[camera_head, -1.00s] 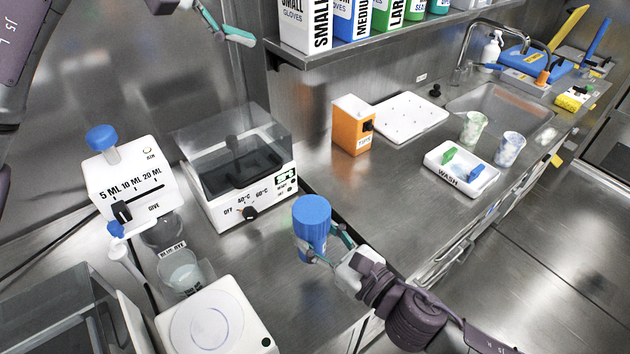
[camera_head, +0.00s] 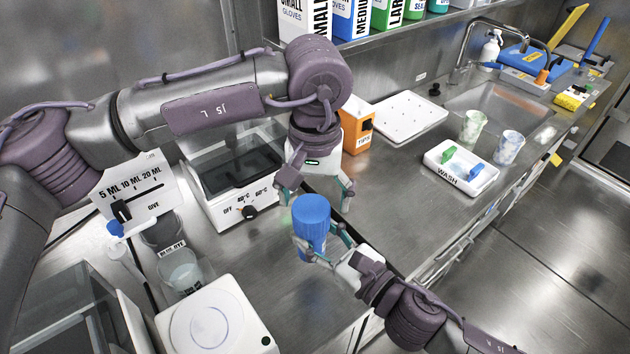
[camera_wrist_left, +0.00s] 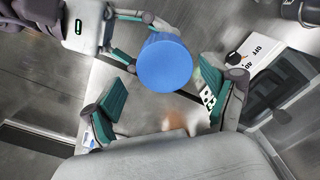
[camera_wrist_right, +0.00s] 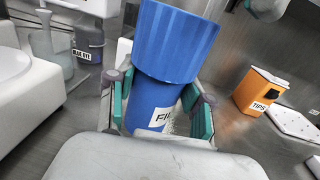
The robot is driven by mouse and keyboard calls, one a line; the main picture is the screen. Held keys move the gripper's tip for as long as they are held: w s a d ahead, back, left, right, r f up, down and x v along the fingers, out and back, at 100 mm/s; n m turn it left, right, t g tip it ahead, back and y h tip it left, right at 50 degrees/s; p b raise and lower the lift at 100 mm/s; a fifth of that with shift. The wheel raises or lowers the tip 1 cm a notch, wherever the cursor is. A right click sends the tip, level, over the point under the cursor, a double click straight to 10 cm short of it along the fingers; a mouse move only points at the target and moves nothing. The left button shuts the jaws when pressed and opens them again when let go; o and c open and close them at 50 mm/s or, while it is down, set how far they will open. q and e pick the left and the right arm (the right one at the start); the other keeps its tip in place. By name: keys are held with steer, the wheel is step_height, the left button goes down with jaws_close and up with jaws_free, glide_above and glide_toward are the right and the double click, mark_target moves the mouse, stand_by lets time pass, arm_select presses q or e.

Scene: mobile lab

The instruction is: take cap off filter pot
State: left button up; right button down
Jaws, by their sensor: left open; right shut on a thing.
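The filter pot (camera_wrist_right: 150,104) is a blue cylinder with a partly hidden label. Its wide ribbed blue cap (camera_head: 311,210) is on top, and the pot stands upright. My right gripper (camera_head: 322,250) is shut on the pot's body below the cap. My right fingers also show on both sides of the pot in the right wrist view (camera_wrist_right: 158,112). My left gripper (camera_head: 316,198) is open, pointing down just above and behind the cap. In the left wrist view the round cap top (camera_wrist_left: 165,66) lies ahead of my spread left fingers (camera_wrist_left: 165,105), which do not touch it.
A white heater box (camera_head: 235,190) with a dark clear lid stands left of the pot. An orange tips box (camera_head: 357,138) is behind, right of my left gripper. A white stirrer plate (camera_head: 215,320) and beakers (camera_head: 180,270) are at lower left.

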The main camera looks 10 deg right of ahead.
mark_target(314, 208)
arm_select(q)
steer(key=shift+f, duration=2.4)
